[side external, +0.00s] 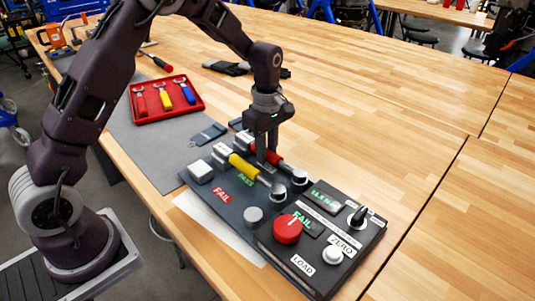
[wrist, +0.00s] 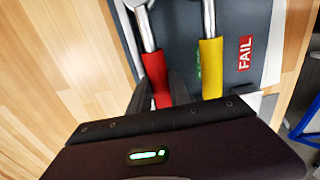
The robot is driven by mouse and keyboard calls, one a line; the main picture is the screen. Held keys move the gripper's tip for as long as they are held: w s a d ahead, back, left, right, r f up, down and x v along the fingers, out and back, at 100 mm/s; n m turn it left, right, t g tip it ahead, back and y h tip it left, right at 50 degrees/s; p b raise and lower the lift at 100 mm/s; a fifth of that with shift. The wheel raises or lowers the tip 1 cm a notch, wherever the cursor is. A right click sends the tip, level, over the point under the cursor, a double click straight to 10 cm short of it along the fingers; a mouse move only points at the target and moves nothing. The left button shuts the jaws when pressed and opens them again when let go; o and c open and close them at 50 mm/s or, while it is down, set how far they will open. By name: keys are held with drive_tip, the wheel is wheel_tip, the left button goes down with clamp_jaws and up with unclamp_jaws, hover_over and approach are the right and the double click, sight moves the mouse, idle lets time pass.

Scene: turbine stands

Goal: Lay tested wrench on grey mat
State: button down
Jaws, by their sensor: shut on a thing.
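My gripper (side external: 267,160) points down over the dark test board and is shut on the handle of the red-handled wrench (side external: 291,167). In the wrist view, my fingers stand on both sides of its red handle (wrist: 154,68). Whether the wrench is lifted off the board's supports I cannot tell. A yellow-handled wrench (side external: 244,167) lies beside it, parallel; its yellow handle (wrist: 210,68) also shows in the wrist view. The grey mat (side external: 130,150) lies flat on the table left of the board, with bare room in front of the tray.
A red tray (side external: 168,117) on the mat holds red, yellow and blue-handled wrenches. A black control box (side external: 325,235) with a red knob (side external: 288,229) stands right of the board. A small grey item (side external: 208,135) lies near the board, and dark gloves (side external: 227,67) lie behind.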

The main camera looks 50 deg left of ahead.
drive_tip(key=shift+r, duration=0.65)
drive_tip(key=shift+r, duration=0.85)
drive_tip(key=shift+r, duration=0.1)
wheel_tip(320, 180, up, 7)
drive_tip(key=shift+f, duration=0.15)
drive_tip(key=s+a+n, duration=0.2)
drive_tip(key=a+n, duration=0.8)
drive_tip(key=n, duration=0.8)
hover_over(210, 150)
wheel_tip(210, 150, down, 4)
drive_tip(key=f, duration=0.1)
drive_tip(key=shift+f, duration=4.2)
